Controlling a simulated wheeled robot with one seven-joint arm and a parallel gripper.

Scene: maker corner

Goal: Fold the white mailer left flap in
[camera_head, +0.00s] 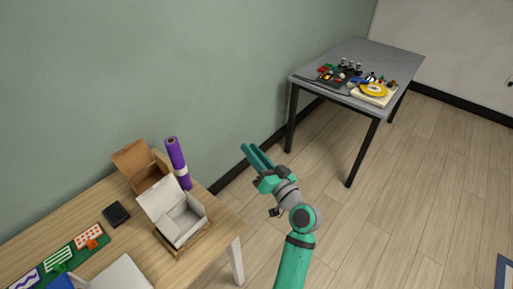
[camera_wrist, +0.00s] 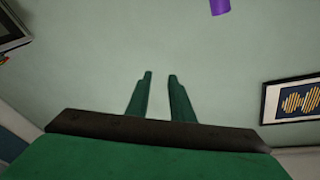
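The white mailer (camera_head: 180,222) is an open box on the wooden table, near its right end. A white panel stands raised at its back left side; I cannot tell which flap it is. My gripper (camera_head: 251,155) is in the air to the right of the mailer and beyond the table's edge, touching nothing. In the wrist view its two fingers (camera_wrist: 160,78) are apart with only the wall between them. The mailer is not in the wrist view.
A brown cardboard box (camera_head: 142,170) and a purple roll (camera_head: 177,160) stand behind the mailer. A black block (camera_head: 116,214) and a green mat (camera_head: 60,260) lie left. A grey table (camera_head: 345,60) with small items stands far right. The floor between tables is clear.

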